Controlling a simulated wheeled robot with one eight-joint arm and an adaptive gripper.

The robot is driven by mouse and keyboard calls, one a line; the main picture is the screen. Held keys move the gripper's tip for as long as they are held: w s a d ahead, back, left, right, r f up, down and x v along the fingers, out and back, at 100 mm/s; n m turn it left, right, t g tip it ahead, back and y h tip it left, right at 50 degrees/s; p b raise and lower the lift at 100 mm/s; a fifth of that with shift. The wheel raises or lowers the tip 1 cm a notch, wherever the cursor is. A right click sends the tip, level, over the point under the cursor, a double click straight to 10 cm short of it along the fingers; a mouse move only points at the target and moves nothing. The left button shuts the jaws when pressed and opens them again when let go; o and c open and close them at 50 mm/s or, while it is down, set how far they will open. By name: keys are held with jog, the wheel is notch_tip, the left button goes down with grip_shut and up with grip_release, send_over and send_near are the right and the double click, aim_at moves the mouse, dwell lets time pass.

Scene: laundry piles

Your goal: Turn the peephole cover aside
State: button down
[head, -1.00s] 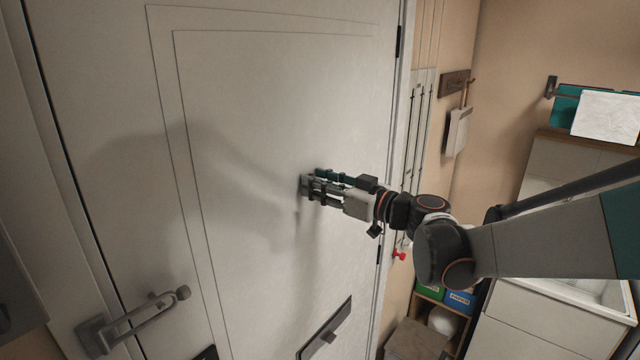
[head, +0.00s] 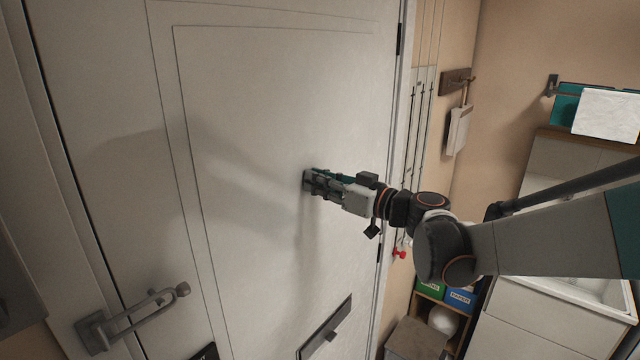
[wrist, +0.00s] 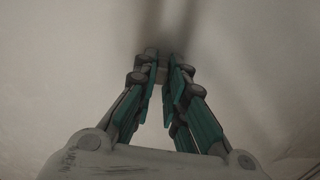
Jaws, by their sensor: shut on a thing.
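The white door (head: 250,110) fills the left and middle of the head view. My gripper (head: 311,181) is at the door's upper panel, its fingertips at the door face. In the wrist view my gripper (wrist: 164,75) has its two teal-padded fingers drawn together at the tips, shut on the small grey peephole cover (wrist: 162,74). The cover is mostly hidden by the fingers, and its turn angle cannot be told. In the head view a small dark edge of the peephole cover (head: 306,180) shows at the fingertips.
A lever handle (head: 135,318) sticks out at the door's lower left. A dark letter plate (head: 325,330) sits low on the door below my gripper. Right of the door are a wall rack, a shelf with boxes (head: 460,298) and a white cabinet.

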jog(key=m, duration=0.2)
jog(key=m+b, duration=0.1)
jog(key=m, duration=0.1)
jog(key=s+m, duration=0.1)
jog(key=m, duration=0.1)
jog(key=shift+a+r+b, duration=0.2)
jog(key=shift+a+b, duration=0.15)
jog(key=shift+a, duration=0.05)
jog(key=m, duration=0.3)
jog(key=shift+s+a+r, duration=0.15)
jog(key=shift+s+r, duration=0.05)
jog(key=shift+r, duration=0.1)
jog(key=shift+s+a+r+m+b, duration=0.1)
jog(key=shift+r+m+b, duration=0.1)
jog(key=shift+m, duration=0.65)
jog(key=shift+r+m+b, duration=0.1)
jog(key=shift+m+b, duration=0.05)
jog(key=shift+m, duration=0.7)
jog(key=c, duration=1.6)
grip_release()
jog(key=shift+c, duration=0.2)
